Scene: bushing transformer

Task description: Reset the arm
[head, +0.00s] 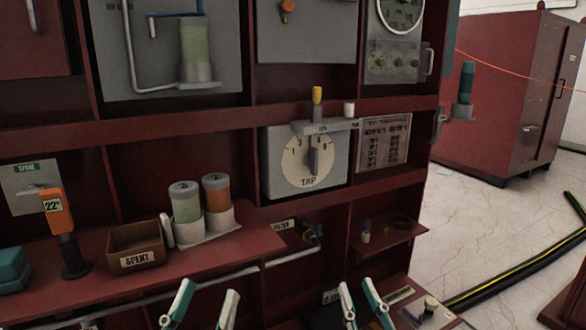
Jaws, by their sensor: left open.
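My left gripper (209,288) is at the bottom edge, left of centre. Its two teal-and-white fingers are spread, with nothing between them. My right gripper (355,284) is at the bottom edge, right of centre. Its fingertips are apart by a smaller gap, with nothing seen between them. Both grippers point up in the picture, in front of the lower part of the dark red rack (260,216). Neither appears to hold anything. The rest of both arms is out of view.
A shelf carries a brown SPENT box (137,247), an orange handheld device (58,212), a green-filled jar (186,205) and an orange-filled jar (216,194). A TAP dial panel (307,166) is mid-rack. A black-yellow hose (520,273) lies on the floor at right.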

